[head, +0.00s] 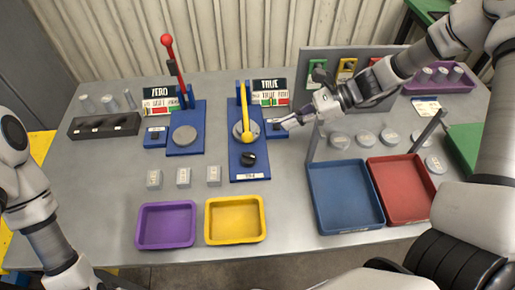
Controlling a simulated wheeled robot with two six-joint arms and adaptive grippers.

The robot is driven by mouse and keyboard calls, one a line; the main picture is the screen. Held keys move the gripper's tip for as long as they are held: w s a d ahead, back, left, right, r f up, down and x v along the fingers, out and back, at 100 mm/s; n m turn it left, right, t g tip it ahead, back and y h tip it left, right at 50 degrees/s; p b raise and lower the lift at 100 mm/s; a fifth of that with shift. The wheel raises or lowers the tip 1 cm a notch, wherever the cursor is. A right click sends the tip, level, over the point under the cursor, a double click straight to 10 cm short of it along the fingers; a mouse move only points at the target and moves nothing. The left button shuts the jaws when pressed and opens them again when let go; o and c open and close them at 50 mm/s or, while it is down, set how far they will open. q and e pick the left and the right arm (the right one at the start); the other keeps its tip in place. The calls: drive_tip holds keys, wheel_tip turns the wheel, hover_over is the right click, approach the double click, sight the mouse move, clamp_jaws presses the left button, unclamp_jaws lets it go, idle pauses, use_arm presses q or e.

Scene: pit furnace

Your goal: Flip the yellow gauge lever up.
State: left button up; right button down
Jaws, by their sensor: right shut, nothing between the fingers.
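The yellow gauge lever (244,110) belongs to the blue gauge stand (248,175) labelled TRUE, in the middle of the bench. My right gripper (283,123) is shut and empty. It is just right of the lever, pointing left, over the stand's small side block, and appears apart from the lever. My left arm comes in at the lower left; its gripper is outside the picture.
A second blue stand with a raised red lever (172,65), labelled ZERO, stands to the left. Purple (166,226), yellow (235,220), blue (345,197) and red (402,190) trays lie along the front. Small grey blocks (184,177) sit before the stands.

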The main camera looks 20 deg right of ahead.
use_arm(q)
drive_tip(key=shift+s+f+b, duration=0.1)
drive_tip(key=shift+f+b, duration=0.25)
drive_tip(key=shift+f, duration=0.55)
use_arm(e)
drive_tip(key=shift+s+f, duration=0.15)
drive_tip(key=shift+f, duration=0.65)
drive_tip(key=shift+a, duration=0.1)
drive_tip(key=x, duration=1)
drive_tip(key=shift+b, duration=0.4)
use_arm(q)
drive_tip(key=shift+f, duration=0.4)
drive_tip(key=shift+r, duration=0.15)
use_arm(e)
drive_tip(key=shift+r, duration=0.15)
